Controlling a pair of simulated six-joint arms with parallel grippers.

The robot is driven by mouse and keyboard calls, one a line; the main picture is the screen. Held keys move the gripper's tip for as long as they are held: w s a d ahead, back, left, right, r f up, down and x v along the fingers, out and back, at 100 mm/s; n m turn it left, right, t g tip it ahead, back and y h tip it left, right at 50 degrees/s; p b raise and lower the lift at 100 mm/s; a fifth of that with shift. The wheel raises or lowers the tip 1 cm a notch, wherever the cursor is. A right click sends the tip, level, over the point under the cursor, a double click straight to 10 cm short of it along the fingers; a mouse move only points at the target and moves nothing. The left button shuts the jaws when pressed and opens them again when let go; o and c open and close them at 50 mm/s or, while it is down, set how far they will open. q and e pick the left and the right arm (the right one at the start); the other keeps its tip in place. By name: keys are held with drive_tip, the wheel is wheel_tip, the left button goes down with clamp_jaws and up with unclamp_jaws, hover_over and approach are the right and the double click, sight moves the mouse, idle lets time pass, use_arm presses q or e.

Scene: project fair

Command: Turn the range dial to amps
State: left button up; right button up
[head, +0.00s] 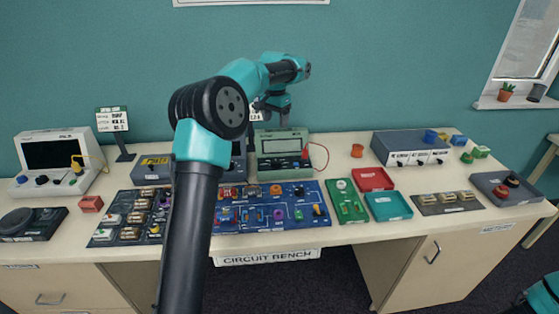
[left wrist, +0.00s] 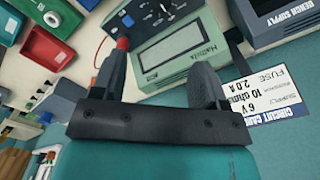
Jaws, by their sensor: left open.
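The green meter (head: 284,146) stands at the back middle of the bench, with a pale display and a dark lower panel. In the left wrist view the meter (left wrist: 176,52) fills the upper middle. Its range dial, with white markings around it, is at the top edge and partly cut off, so its setting cannot be read. My left gripper (head: 271,108) is above and behind the meter, apart from the dial. In the left wrist view my left gripper (left wrist: 158,75) is open, with nothing between its fingers. My right gripper is not in view.
A red lead (head: 321,155) loops at the meter's right side. A printed circuit card (left wrist: 270,95) is beside the gripper. A blue component board (head: 290,215) lies in front of the meter. Red tray (head: 374,187) and teal tray (head: 388,214) are to the right. My left arm hides the bench's middle left.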

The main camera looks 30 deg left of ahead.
sight(276, 161)
use_arm(q)
drive_tip(key=shift+f, duration=0.15)
wheel_tip(276, 161, down, 17)
drive_tip(key=shift+f, duration=0.1)
idle(0.6)
drive_tip(key=shift+c, duration=0.4)
drive_tip(key=c, duration=0.8)
drive_tip(key=shift+c, duration=0.2)
